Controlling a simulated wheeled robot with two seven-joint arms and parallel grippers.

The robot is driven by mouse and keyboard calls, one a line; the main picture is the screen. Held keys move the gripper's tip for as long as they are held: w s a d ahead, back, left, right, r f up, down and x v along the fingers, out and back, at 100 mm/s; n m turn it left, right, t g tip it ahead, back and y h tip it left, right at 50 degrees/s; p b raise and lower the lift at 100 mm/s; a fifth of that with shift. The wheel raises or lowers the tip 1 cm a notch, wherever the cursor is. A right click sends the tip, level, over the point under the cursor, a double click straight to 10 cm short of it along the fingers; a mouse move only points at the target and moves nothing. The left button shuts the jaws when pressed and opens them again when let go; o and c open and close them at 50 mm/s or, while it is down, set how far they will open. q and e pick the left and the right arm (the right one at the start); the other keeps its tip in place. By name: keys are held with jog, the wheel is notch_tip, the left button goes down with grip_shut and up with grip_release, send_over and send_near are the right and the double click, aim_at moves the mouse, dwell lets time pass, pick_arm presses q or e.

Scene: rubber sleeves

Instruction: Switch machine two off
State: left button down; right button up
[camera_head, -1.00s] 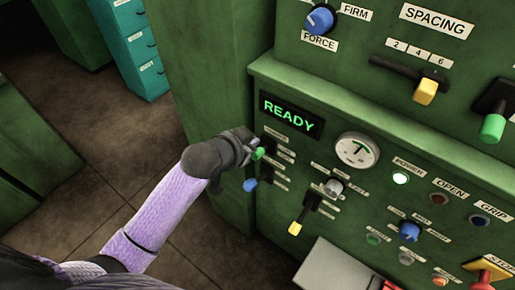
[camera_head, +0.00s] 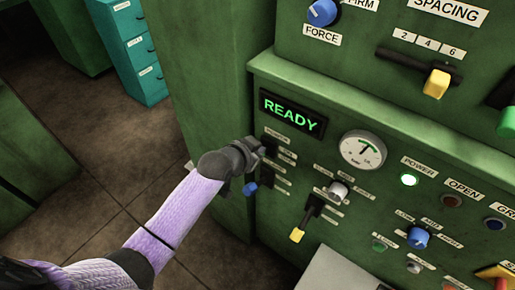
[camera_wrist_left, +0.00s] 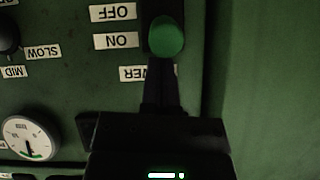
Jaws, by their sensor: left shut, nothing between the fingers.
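The green panel with the lit READY display (camera_head: 292,113) fills the right of the head view. The green knob of the power lever (camera_wrist_left: 166,37) shows in the wrist view, upside down, level with the ON label (camera_wrist_left: 116,41); the OFF label (camera_wrist_left: 113,12) is above it in the picture. My left gripper (camera_head: 258,148) is shut and empty at this lever. In the wrist view its dark fingers (camera_wrist_left: 164,75) end right at the knob; I cannot tell whether they touch. The gripper hides the knob in the head view. My right gripper is not in view.
A blue-knobbed lever (camera_head: 250,189) is just below the gripper, and a yellow one (camera_head: 297,235) is lower right. A gauge (camera_head: 363,150) and lit POWER lamp (camera_head: 409,180) are to the right. A grey box (camera_head: 340,272) juts out below. Open floor lies left.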

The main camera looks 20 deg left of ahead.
pick_arm(q)
jog(key=shift+f, duration=0.1)
jog(key=shift+s+f+b, duration=0.1)
jog(key=shift+s+b, duration=0.05)
jog(key=shift+b, duration=0.25)
